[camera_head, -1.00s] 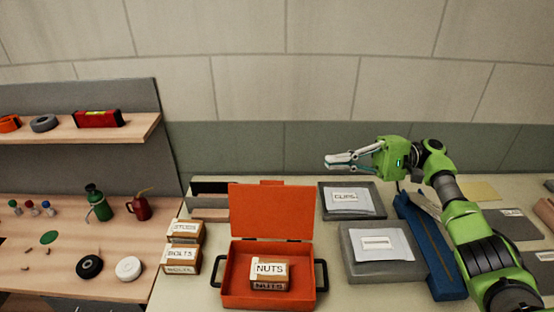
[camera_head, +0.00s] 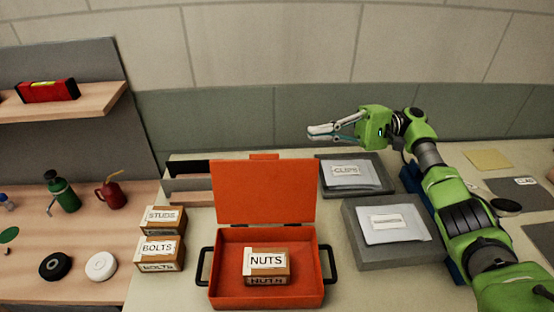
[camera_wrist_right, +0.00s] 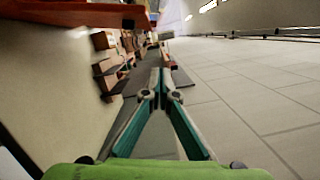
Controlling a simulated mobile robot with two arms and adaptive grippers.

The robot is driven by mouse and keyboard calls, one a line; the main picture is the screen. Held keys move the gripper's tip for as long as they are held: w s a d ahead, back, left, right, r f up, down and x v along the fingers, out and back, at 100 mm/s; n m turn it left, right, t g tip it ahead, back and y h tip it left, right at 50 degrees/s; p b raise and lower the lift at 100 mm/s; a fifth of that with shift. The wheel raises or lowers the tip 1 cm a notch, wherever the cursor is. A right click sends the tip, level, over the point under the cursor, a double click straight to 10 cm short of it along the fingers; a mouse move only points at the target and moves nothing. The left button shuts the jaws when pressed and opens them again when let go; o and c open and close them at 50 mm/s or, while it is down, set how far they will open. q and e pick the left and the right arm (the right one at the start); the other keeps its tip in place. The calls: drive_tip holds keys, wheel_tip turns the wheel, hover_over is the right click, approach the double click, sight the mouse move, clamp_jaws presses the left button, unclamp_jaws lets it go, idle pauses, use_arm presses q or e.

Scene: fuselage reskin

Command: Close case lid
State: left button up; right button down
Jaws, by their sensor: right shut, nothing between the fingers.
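The orange case (camera_head: 226,290) stands on the table with its lid (camera_head: 265,192) open, raised upright at the back. A box labelled NUTS (camera_head: 268,268) lies inside the case. Black handles are on the case's left and right sides. My right gripper (camera_head: 322,131) is above the table, behind and to the right of the lid, fingers pointing left. It is shut and empty, apart from the lid. In the right wrist view its fingers (camera_wrist_right: 163,85) meet at the tips. An orange-red surface (camera_wrist_right: 70,12) shows at the top left there. My left gripper is not in view.
Boxes labelled STUDS (camera_head: 162,219) and BOLTS (camera_head: 160,253) stand left of the case. Grey trays with a CLIPS packet (camera_head: 346,171) and another packet (camera_head: 388,226) lie to the right. A wooden bench (camera_head: 92,222) with bottles and a shelf (camera_head: 72,107) is at the left.

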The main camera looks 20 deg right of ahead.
use_arm(q)
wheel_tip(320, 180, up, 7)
drive_tip(key=p, duration=0.7)
drive_tip(key=shift+p, duration=0.4)
use_arm(e)
drive_tip(key=s+a, duration=0.3)
drive_tip(key=a, duration=0.8)
drive_tip(key=shift+s, duration=0.4)
